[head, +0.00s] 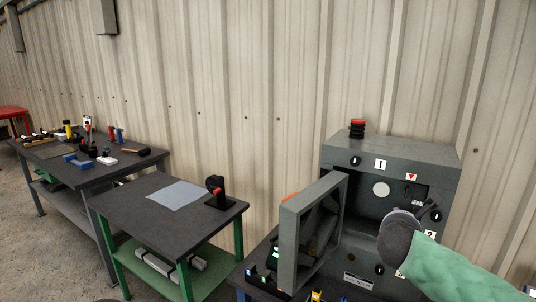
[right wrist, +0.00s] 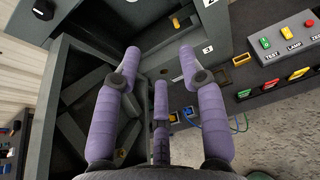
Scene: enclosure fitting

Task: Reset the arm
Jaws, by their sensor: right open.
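My right arm comes in from the right in a green sleeve, and its dark wrist (head: 398,240) is in front of the grey enclosure (head: 447,158). In the right wrist view my right gripper (right wrist: 160,62) has its purple fingers spread, with nothing between them. The fingers point toward the enclosure's inside and its lower edge; I cannot tell whether they touch anything. The enclosure's grey door (head: 290,240) stands open to the left. Part of the enclosure's front is hidden behind my right wrist. My left gripper is not in view.
A red-and-black stack light (head: 357,128) stands on the enclosure. A control panel with coloured buttons (right wrist: 290,42) is at the right in the wrist view. A green-legged table (head: 125,210) holds a blue-grey sheet (head: 178,195) and a black stand (head: 217,193). A tool bench (head: 130,165) is farther left.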

